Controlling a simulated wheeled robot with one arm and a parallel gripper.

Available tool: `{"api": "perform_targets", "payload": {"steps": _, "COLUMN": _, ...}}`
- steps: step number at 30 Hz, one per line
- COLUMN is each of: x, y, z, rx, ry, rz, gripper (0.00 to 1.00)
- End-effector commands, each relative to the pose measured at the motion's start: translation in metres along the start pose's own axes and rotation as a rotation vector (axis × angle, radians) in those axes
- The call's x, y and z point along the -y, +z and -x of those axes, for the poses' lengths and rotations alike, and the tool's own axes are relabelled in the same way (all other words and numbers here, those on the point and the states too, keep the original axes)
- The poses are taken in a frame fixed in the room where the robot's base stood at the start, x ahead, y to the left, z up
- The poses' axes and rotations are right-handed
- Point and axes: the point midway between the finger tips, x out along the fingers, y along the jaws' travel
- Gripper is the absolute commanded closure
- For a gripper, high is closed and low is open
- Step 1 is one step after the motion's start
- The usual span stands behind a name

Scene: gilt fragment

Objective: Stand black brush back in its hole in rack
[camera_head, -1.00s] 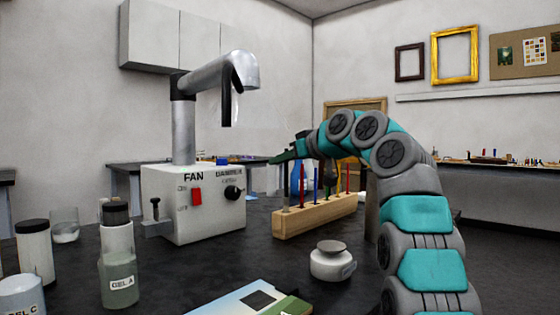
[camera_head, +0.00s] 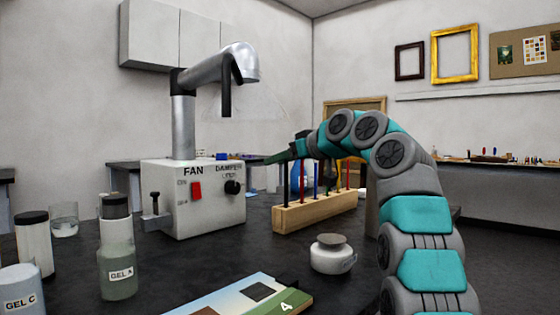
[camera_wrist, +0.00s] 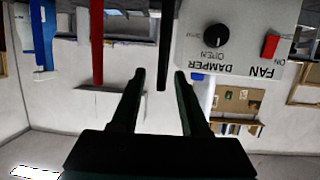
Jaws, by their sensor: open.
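The wooden rack (camera_head: 312,214) stands on the dark bench and holds several upright brushes. The black brush (camera_head: 287,184) stands upright at the rack's left end, its lower end meeting the rack top. My gripper (camera_head: 272,159) is at the height of the brush's upper end. In the wrist view, which is upside down, the black brush (camera_wrist: 166,40) reaches between the fingertips of my gripper (camera_wrist: 160,76). The fingers are open, with a gap on each side of it. The hole itself is not visible there.
A blue brush (camera_head: 316,179) and a red brush (camera_head: 347,174) stand farther along the rack. The fan box (camera_head: 195,200) is to the left. A white lidded jar (camera_head: 333,258) stands in front, with a painted board (camera_head: 240,300) nearer.

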Motion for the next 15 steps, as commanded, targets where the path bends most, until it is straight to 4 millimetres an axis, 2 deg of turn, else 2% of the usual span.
{"api": "perform_targets", "payload": {"steps": 8, "x": 0.0, "y": 0.0, "z": 0.01, "rx": -0.002, "ry": 0.001, "rz": 0.001, "gripper": 0.55}}
{"api": "perform_targets", "payload": {"steps": 15, "x": 0.0, "y": 0.002, "z": 0.045, "rx": -0.001, "ry": 0.0, "rz": -0.001, "gripper": 0.55}}
